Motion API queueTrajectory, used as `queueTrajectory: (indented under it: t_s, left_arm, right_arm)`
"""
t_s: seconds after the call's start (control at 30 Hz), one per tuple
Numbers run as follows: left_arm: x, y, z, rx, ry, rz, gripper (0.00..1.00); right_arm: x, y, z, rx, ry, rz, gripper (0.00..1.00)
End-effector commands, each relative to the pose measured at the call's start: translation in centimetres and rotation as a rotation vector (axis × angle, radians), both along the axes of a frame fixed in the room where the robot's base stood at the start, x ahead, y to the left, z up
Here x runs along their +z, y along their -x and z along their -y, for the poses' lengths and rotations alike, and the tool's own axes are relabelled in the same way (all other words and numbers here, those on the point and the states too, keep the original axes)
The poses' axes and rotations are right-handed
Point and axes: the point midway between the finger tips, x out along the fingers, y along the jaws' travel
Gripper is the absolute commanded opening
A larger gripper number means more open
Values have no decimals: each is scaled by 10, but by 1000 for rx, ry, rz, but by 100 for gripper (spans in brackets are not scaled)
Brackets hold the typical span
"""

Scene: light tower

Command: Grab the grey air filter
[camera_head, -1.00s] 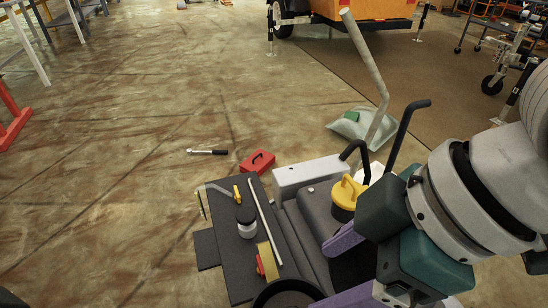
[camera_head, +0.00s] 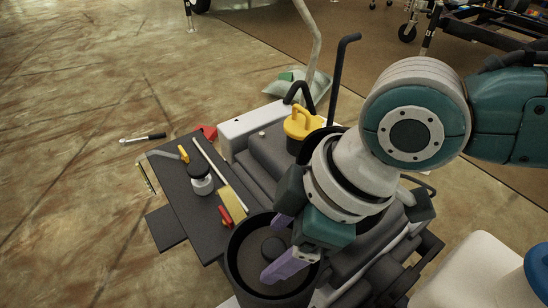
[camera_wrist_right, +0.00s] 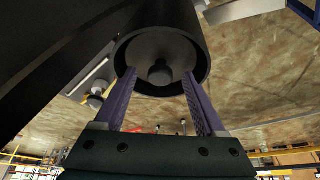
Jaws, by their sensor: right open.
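A dark round open-topped housing (camera_head: 234,278) sits at the bottom centre of the head view. A grey round part inside it, with a knob in its middle, looks like the air filter (camera_head: 252,260); I cannot tell for sure. In the right wrist view the housing (camera_wrist_right: 202,42) opens toward the camera, and the grey part (camera_wrist_right: 145,47) shows inside. My right gripper (camera_head: 270,248) is open, its purple fingers apart at the opening, on either side of the knob. The arm hides part of the housing's right side. My left gripper is not in view.
A dark platform (camera_head: 180,208) left of the housing carries a jar (camera_head: 201,182), a yellow block (camera_head: 233,203) and a white rod (camera_head: 218,172). A yellow-capped part (camera_head: 302,125) and upright handles stand behind. A white container (camera_head: 470,275) is at right. Floor at left is mostly clear.

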Motion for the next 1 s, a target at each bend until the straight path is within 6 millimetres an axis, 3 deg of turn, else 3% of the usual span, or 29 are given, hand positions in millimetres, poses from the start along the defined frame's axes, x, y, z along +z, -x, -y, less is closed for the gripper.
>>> queueTrajectory:
  t_s: [0.23, 0.87, 1.0]
  left_arm:
    - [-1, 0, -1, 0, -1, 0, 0]
    - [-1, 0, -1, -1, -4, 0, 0]
    - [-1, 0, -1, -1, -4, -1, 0]
  right_arm:
    - [-2, 0, -1, 0, 0, 0, 72]
    - [-2, 0, -1, 0, 0, 0, 2]
    - [-2, 0, -1, 0, 0, -1, 0]
